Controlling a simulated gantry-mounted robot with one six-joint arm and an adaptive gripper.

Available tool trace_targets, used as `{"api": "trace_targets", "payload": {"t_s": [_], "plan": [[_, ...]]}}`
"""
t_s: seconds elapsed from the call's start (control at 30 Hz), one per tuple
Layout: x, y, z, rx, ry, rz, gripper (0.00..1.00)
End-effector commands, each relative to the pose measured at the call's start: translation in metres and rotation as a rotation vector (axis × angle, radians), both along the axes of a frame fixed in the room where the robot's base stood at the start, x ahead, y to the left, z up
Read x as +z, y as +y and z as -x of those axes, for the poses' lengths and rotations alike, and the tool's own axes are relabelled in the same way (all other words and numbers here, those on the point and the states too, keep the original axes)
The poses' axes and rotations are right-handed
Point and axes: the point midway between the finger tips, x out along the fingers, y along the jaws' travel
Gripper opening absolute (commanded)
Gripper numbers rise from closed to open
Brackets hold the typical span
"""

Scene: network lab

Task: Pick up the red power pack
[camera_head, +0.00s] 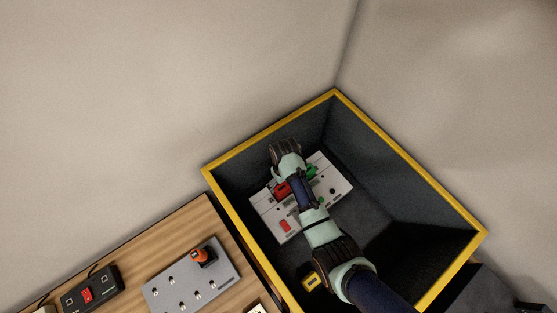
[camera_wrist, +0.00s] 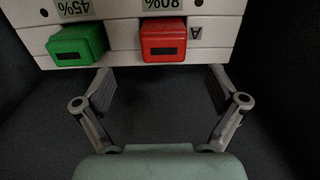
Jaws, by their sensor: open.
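In the wrist view a red power pack (camera_wrist: 171,41) sits in a white panel (camera_wrist: 120,27), below an upside-down "80%" label. It also shows in the head view as a red block (camera_head: 282,190), partly covered by my arm. My gripper (camera_wrist: 162,88) is open and empty. Its fingers stand apart just short of the panel, with the red pack ahead between their lines, a little right of centre. A green pack (camera_wrist: 78,45) sits left of it, under a "45%" label. In the head view my arm hides my fingertips.
The panel (camera_head: 341,186) lies inside a dark, yellow-rimmed bin (camera_head: 407,167) with high walls around my arm. Another red part (camera_head: 285,226) is on the panel. A yellow item (camera_head: 312,281) is in the bin. A wooden bench (camera_head: 185,233) with a grey plate (camera_head: 222,270) stands at left.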

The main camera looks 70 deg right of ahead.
Motion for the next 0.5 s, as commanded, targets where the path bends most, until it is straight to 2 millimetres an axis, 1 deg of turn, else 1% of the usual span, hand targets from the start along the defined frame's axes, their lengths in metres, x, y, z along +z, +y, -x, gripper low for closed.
{"api": "trace_targets", "payload": {"t_s": [0.07, 0.2, 0.37, 0.47, 0.5], "plan": [[-0.005, 0.001, 0.000, 0.001, 0.001, -0.001, 0.96], [-0.024, 0.001, 0.000, 0.001, 0.001, -0.001, 0.96], [-0.028, 0.001, -0.001, 0.002, -0.001, 0.001, 0.96], [-0.043, 0.002, 0.000, 0.002, 0.000, 0.000, 0.96], [-0.051, 0.003, 0.000, 0.002, 0.001, -0.001, 0.96]]}}
